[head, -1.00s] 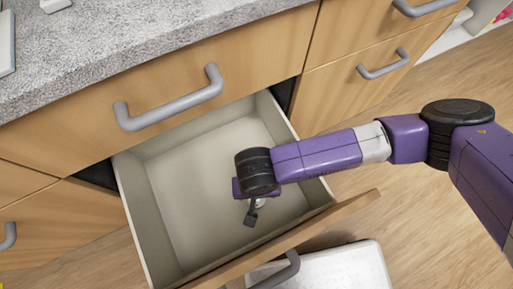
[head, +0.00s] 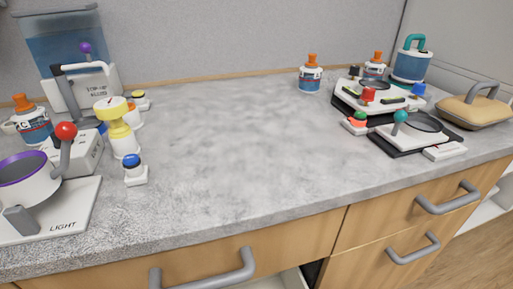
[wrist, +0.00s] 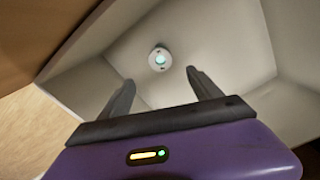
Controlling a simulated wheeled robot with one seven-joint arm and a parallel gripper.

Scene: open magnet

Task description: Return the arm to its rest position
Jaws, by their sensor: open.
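My gripper (wrist: 160,95) shows in the wrist view with its two dark fingers spread apart and nothing between them. It points into the open, pale drawer (wrist: 235,50). A small round white thing with a teal centre (wrist: 159,58) lies on the drawer floor beyond the fingertips, apart from them. My arm and gripper do not show in the head view. There, only a sliver of the open drawer (head: 293,279) shows at the bottom edge.
The grey countertop (head: 230,160) is clear in the middle. A lever device marked LIGHT (head: 60,210), bottles and a blue tank (head: 65,45) crowd its left. Several lab devices and a tan case (head: 475,108) stand at the right. Drawer handles (head: 448,198) stick out below.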

